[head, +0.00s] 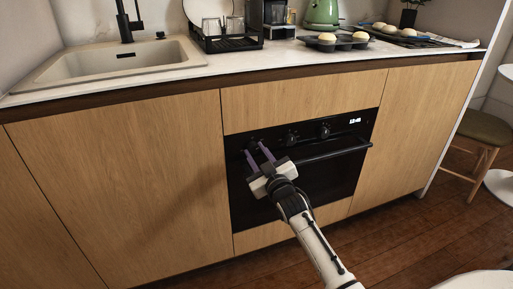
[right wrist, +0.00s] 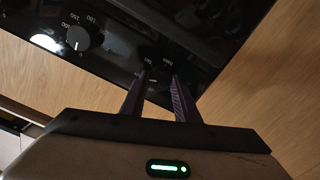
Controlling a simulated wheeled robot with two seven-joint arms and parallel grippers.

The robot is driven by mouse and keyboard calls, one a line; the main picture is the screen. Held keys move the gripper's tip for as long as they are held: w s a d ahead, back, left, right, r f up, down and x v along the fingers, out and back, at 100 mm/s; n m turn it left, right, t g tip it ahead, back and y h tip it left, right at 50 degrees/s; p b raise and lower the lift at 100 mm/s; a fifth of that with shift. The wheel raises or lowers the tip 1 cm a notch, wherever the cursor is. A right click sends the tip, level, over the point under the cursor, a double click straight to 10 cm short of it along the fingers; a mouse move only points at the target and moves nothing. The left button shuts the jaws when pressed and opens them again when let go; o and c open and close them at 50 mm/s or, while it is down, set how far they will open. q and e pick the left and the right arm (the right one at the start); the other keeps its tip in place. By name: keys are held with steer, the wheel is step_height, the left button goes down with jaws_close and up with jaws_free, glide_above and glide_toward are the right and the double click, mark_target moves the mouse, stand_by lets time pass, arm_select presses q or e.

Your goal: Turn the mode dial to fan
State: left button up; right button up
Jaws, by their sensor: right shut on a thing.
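The black built-in oven (head: 310,175) has a row of dials along its upper panel. The leftmost dial, which I take to be the mode dial, is at the fingertips of my right gripper (head: 256,151) and is mostly hidden by them. My right gripper is shut on this dial, with a purple-grey finger on either side. In the right wrist view the fingers (right wrist: 160,82) reach the dark panel, with small white labels around them too blurred to read. The dial's pointer cannot be made out. My left gripper is not in view.
Two more dials, a middle one (head: 291,138) and a right one (head: 325,130), sit beside a lit clock (head: 355,121). The oven handle (head: 335,153) runs just below. Wooden cabinet fronts (head: 120,170) flank the oven. The worktop above holds a dish rack (head: 228,43) and a muffin tray (head: 328,46).

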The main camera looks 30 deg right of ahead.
steer(key=shift+r+m+p, duration=0.1)
steer(key=shift+m+p, duration=0.5)
steer(key=shift+m, duration=0.4)
steer(key=shift+m+p, duration=0.5)
steer(key=shift+m, duration=0.4)
steer(key=m+p, duration=0.2)
steer(key=m, duration=0.2)
steer(key=shift+m, duration=0.4)
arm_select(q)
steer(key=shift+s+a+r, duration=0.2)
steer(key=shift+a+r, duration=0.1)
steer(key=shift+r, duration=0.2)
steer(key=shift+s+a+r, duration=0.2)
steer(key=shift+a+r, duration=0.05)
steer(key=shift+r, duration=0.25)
arm_select(e)
steer(key=shift+m, duration=0.7)
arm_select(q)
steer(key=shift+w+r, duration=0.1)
arm_select(e)
steer(key=o, duration=1)
steer(key=shift+o, duration=0.2)
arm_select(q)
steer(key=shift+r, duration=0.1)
arm_select(e)
steer(key=shift+s, duration=0.1)
